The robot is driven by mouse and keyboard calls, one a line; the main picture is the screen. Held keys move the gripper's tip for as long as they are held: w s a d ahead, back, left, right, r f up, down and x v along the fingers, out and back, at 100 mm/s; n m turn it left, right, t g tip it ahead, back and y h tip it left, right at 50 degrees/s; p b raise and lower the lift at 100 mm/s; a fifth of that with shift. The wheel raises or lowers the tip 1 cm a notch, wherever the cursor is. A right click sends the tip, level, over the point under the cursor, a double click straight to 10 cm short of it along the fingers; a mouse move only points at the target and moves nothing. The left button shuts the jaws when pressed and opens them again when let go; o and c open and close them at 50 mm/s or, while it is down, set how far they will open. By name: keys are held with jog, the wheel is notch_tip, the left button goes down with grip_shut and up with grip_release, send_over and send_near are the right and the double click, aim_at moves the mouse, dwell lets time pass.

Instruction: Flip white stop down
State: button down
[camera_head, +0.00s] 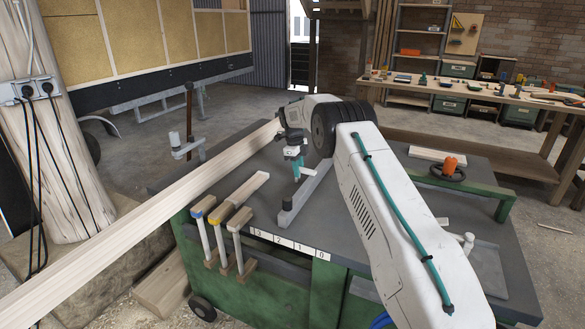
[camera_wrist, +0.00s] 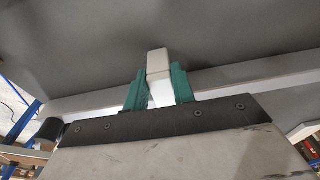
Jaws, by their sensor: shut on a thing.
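The white stop (camera_wrist: 158,63) is a small pale block between the two teal fingertips of my gripper (camera_wrist: 160,88) in the wrist view. Both fingers press against its sides, and its far end sticks out past them. A long grey bar (camera_wrist: 235,75) runs crosswise behind the fingers. In the head view my gripper (camera_head: 298,170) points down at the grey bar (camera_head: 308,191) on the workbench top (camera_head: 255,205). There the stop is mostly hidden by the fingers, so its tilt is hard to tell.
A long wooden beam (camera_head: 150,219) lies across the bench's left side. A tool-covered wooden table (camera_head: 478,87) stands behind.

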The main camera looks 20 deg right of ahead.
jog(key=shift+d+f, duration=0.1)
jog(key=shift+f, duration=0.1)
dwell(0.4)
jog(key=c, duration=1.2)
grip_release()
jog(key=shift+o, duration=0.2)
jog(key=shift+r, duration=0.1)
notch_tip(320, 180, up, 8)
jog(key=w+a, duration=0.1)
jog(key=shift+f, duration=0.25)
